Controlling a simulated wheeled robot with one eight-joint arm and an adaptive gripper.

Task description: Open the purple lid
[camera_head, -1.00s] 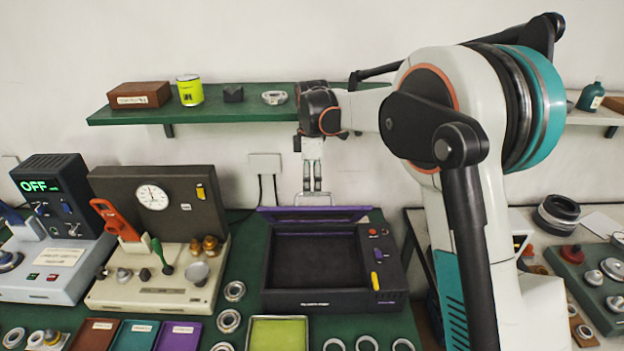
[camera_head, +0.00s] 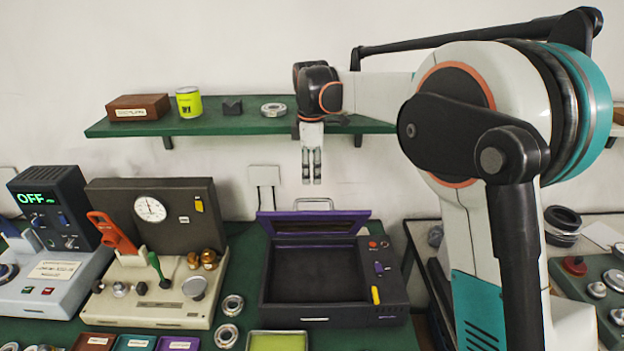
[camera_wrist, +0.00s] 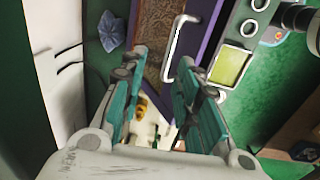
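The purple lid (camera_head: 348,217) of the dark box stands raised at the box's back edge, leaving the box's black interior (camera_head: 316,275) open to view. Its pale handle (camera_head: 330,202) sits on the lid's top edge. My gripper (camera_head: 312,181) points down just above the handle, apart from it in the head view. In the wrist view my gripper (camera_wrist: 166,58) has its fingers apart with nothing between the tips. The handle (camera_wrist: 168,62) and the purple lid edge (camera_wrist: 212,28) show beyond the fingers.
A green shelf (camera_head: 220,124) with a brown box, a yellow can and small parts hangs behind my gripper. A gauge machine (camera_head: 160,255) stands left of the box. Metal rings (camera_head: 232,305) and a green-filled tray (camera_head: 278,341) lie in front.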

